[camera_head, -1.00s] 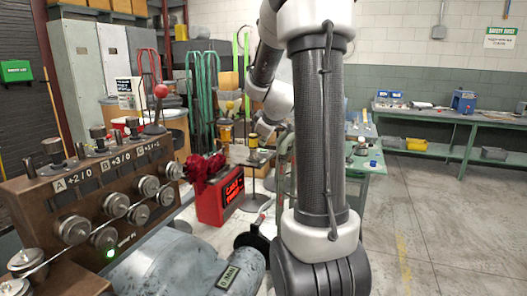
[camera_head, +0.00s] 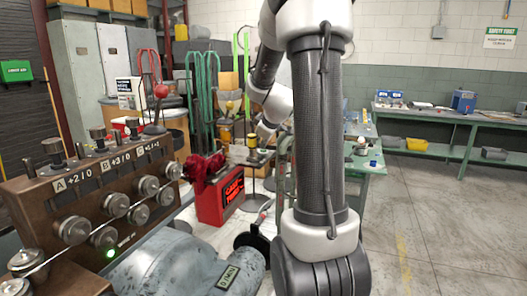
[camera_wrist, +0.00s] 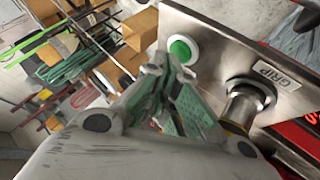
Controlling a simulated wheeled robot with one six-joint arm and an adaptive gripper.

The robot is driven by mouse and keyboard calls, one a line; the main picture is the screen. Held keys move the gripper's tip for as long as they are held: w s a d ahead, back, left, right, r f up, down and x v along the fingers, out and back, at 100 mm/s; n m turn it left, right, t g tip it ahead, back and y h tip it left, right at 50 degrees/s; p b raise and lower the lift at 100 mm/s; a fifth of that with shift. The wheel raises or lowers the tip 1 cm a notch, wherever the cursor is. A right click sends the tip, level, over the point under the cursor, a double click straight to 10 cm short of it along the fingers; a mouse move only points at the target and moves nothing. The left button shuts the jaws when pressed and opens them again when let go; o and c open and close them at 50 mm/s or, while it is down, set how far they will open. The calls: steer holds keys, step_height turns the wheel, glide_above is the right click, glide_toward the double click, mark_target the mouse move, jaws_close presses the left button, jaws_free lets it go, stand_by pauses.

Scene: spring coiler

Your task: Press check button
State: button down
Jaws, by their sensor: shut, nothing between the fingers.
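A round green button (camera_wrist: 182,48) in a white ring sits on a grey metal panel (camera_wrist: 225,52) in the wrist view. My gripper (camera_wrist: 168,72) is shut and empty, its fingertips just beside the lower left of the button. I cannot tell whether they touch it. The gripper is too small and partly hidden to make out there.
A metal post (camera_wrist: 244,103) sticks out of the panel beside a GRIP label (camera_wrist: 276,74). The coiler (camera_head: 75,205) with rollers, a green light and a red-knobbed lever (camera_head: 161,92) stands at left. A green bench (camera_head: 450,118) is at back right. Floor at right is clear.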

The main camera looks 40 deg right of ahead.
steer(key=shift+s+a+f, duration=0.2)
steer(key=shift+a+f, duration=0.05)
steer(key=shift+f, duration=0.5)
stand_by(0.4)
steer(key=shift+r, duration=0.1)
steer(key=shift+w+r, duration=0.15)
steer(key=shift+r, duration=0.3)
steer(key=shift+r, duration=0.15)
steer(key=shift+w+r, duration=0.1)
steer(key=shift+r, duration=0.2)
steer(key=shift+d+r, duration=0.15)
steer(key=shift+r, duration=2.15)
